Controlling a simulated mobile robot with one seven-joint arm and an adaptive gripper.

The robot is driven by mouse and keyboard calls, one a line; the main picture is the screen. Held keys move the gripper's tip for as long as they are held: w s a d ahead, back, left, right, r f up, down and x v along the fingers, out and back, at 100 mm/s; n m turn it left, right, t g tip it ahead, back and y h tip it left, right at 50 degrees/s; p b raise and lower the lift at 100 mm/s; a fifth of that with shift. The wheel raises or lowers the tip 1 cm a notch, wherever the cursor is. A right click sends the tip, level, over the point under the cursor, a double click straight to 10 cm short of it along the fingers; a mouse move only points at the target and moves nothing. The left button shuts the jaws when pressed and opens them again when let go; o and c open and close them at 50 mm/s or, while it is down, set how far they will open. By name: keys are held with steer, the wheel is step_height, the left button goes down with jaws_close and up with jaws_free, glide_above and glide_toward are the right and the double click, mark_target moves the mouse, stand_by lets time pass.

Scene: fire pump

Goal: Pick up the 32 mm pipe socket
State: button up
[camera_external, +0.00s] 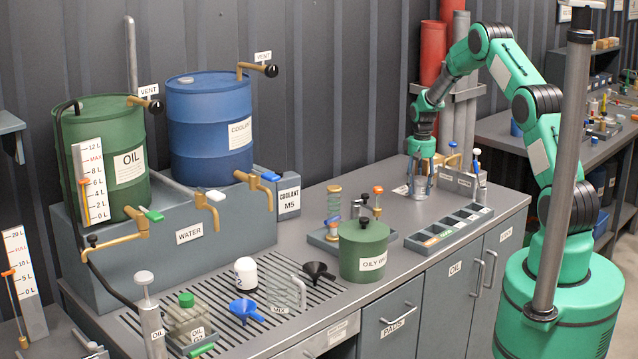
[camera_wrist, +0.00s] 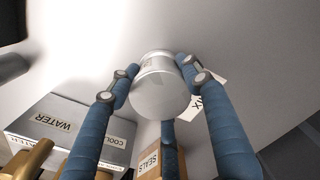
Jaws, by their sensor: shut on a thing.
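The pipe socket is a short, light grey cylinder (camera_wrist: 160,90), held between blue-sleeved fingers in the wrist view. My gripper (camera_wrist: 157,75) is shut on its sides, and the round near end faces the camera. In the external view my gripper (camera_external: 420,190) points down at the far right part of the bench, low over the top. The socket is mostly hidden there between the fingers. I cannot tell whether it touches the bench.
A grey box with WATER and COOLANT labels (camera_wrist: 72,128) stands close by, with brass parts beside it. A box marked SEALS (camera_wrist: 152,165) is near the fingers. In the external view a compartment tray (camera_external: 448,229) lies in front, and a green drum (camera_external: 363,250) stands left.

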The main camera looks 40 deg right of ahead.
mark_target(420, 178)
steer(key=shift+r, duration=0.7)
step_height(420, 178, up, 2)
steer(key=shift+r+p, duration=0.2)
steer(key=shift+p, duration=0.15)
steer(key=s+a, duration=0.2)
steer(key=s, duration=0.3)
steer(key=s+a, duration=0.2)
steer(key=s, duration=0.2)
steer(key=s+a+r+p, duration=0.1)
steer(key=s+a, duration=0.1)
steer(key=s, duration=0.3)
steer(key=shift+s+a, duration=0.3)
steer(key=shift+a, duration=0.05)
